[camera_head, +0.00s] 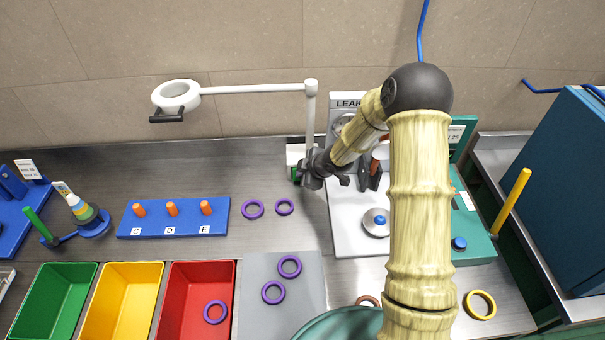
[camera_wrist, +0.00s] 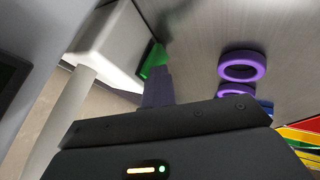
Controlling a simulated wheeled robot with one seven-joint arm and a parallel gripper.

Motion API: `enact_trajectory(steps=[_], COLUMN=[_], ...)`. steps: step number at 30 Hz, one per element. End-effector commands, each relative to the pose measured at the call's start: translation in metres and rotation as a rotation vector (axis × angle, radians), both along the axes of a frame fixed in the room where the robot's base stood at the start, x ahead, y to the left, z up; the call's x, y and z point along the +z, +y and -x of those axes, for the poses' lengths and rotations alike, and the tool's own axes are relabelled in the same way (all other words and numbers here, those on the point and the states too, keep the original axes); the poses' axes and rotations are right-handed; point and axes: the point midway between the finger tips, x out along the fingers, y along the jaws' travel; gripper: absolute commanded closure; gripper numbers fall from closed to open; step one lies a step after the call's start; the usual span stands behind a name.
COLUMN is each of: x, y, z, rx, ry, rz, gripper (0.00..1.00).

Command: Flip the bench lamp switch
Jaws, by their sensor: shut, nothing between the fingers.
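The bench lamp has a white ring head (camera_head: 177,96) on a long arm and a post that rises from a white base (camera_head: 296,152). A green switch (camera_head: 295,174) is on the front of this base, partly covered by my gripper (camera_head: 302,176). In the wrist view the green switch (camera_wrist: 153,61) sticks out of the white base (camera_wrist: 112,38). The fingers of my gripper (camera_wrist: 157,76) are shut and empty, with their tips right at the switch. I cannot tell whether they touch it. Whether the lamp is lit is unclear.
Purple rings (camera_head: 253,209) lie left of my gripper. The leak tester (camera_head: 352,220) stands close on the right. A blue peg board (camera_head: 172,218), a grey mat (camera_head: 262,320) and a red bin (camera_head: 197,282) are further left and front. Bare bench lies behind the peg board.

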Motion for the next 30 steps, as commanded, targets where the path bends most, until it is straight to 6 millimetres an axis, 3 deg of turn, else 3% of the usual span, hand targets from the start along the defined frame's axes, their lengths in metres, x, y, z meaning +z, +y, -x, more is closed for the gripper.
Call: enact_trajectory(steps=[15, 30], x=[0.018, 0.016], y=[0.0, 0.0], z=[-0.002, 0.003], rx=[-0.002, -0.001], ry=[-0.007, -0.003], rz=[-0.002, 0.0], gripper=[1.0, 1.0])
